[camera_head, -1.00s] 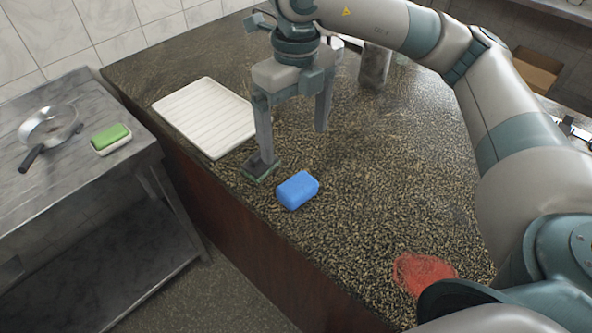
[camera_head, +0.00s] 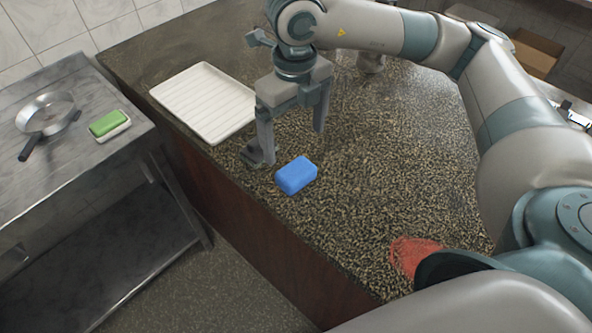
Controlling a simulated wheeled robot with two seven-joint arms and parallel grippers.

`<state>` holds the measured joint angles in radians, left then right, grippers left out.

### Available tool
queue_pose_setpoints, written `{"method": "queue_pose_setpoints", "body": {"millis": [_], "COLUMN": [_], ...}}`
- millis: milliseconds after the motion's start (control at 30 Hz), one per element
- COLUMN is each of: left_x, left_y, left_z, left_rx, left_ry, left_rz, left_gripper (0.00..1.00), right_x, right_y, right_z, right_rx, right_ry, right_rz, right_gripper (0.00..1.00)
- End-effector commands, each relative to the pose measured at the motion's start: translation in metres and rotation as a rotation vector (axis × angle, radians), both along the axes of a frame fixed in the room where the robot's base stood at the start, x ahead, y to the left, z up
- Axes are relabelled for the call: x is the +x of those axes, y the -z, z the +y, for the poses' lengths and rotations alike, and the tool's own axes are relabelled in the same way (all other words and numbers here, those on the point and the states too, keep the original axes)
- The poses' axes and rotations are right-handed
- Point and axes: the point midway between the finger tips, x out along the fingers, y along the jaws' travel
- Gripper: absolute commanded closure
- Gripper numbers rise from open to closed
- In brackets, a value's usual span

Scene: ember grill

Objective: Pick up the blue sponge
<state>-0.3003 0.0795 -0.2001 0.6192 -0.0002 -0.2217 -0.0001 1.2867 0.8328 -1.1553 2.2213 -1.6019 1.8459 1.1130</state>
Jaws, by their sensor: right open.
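The blue sponge (camera_head: 296,175) lies on the speckled dark counter (camera_head: 400,150), close to its front left edge. My right gripper (camera_head: 291,147) is open and points down just behind the sponge. Its left finger is near the counter's edge, and its right finger is behind the sponge. The fingers are apart from the sponge, and nothing is between them. My left gripper is not in view.
A white ribbed tray (camera_head: 205,103) lies behind and left of the gripper. On a lower metal table (camera_head: 60,190) at left are a pan (camera_head: 45,114) and a green-and-white sponge (camera_head: 109,125).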

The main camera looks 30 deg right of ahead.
Motion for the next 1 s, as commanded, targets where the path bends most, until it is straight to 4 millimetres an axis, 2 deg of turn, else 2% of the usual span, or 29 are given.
{"method": "queue_pose_setpoints", "body": {"millis": [200, 400, 533, 833, 1000], "left_x": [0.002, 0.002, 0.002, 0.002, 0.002], "left_y": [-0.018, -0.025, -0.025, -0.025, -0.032], "left_z": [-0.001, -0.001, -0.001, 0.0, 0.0], "left_rx": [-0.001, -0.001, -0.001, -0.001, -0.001], "left_ry": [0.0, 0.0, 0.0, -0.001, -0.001], "left_rz": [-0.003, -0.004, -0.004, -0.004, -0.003], "left_gripper": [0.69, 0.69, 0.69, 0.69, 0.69], "right_x": [-0.001, 0.0, 0.0, 0.0, 0.0], "right_y": [0.037, 0.062, 0.069, 0.069, 0.074], "right_z": [-0.001, -0.001, -0.001, 0.0, -0.001], "right_rx": [-0.001, 0.0, 0.0, 0.0, 0.0], "right_ry": [0.002, 0.002, 0.001, 0.001, 0.002], "right_rz": [0.006, 0.001, 0.001, 0.0, 0.001], "right_gripper": [0.09, 0.09, 0.09, 0.09, 0.09]}}
